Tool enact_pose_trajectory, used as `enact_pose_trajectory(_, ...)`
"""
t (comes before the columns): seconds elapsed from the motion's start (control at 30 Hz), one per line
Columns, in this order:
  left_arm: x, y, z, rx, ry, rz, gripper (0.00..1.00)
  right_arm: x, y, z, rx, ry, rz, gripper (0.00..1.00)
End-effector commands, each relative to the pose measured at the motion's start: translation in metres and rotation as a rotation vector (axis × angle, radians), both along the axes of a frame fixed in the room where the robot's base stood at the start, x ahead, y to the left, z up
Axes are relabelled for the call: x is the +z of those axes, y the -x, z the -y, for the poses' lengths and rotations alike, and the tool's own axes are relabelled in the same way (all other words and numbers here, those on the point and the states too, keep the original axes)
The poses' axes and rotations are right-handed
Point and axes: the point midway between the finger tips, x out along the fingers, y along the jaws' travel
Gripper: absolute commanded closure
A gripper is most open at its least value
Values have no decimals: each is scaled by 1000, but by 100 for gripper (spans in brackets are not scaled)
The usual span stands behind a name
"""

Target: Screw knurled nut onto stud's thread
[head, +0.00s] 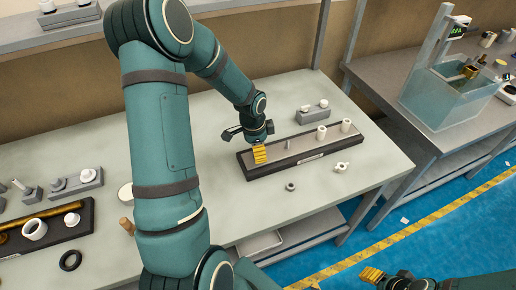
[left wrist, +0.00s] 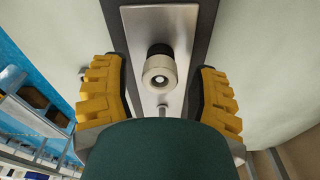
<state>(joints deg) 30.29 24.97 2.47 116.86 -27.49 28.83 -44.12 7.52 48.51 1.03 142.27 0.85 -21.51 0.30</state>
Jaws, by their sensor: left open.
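My left gripper (head: 260,154) is over the left end of a dark board with a metal plate (head: 297,145). In the left wrist view its yellow-padded fingers (left wrist: 162,95) are open. Between them, apart from both pads, stands a pale ring-ended cylinder (left wrist: 160,73) with a dark centre and a black part behind it; it looks like the nut at the stud, but I cannot tell whether thread is engaged. A thin pin (left wrist: 162,109) stands on the plate below it. The head view hides the cylinder behind the gripper. My right gripper (head: 373,275) is off the table at lower right; its opening is unclear.
White cylinders (head: 321,132) (head: 346,126) stand on the board's right part. A dark ring (head: 290,187) and a white fitting (head: 341,167) lie in front of it. A grey block (head: 312,116) is behind. A second board (head: 46,229) is at left. A water tank (head: 450,95) is on the right table.

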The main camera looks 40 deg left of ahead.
Motion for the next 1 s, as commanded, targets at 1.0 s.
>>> enact_pose_trajectory(1.0, 120, 10, -8, -1, 0, 0, 40, 0, 0, 0, 0, 0, 0, 53)
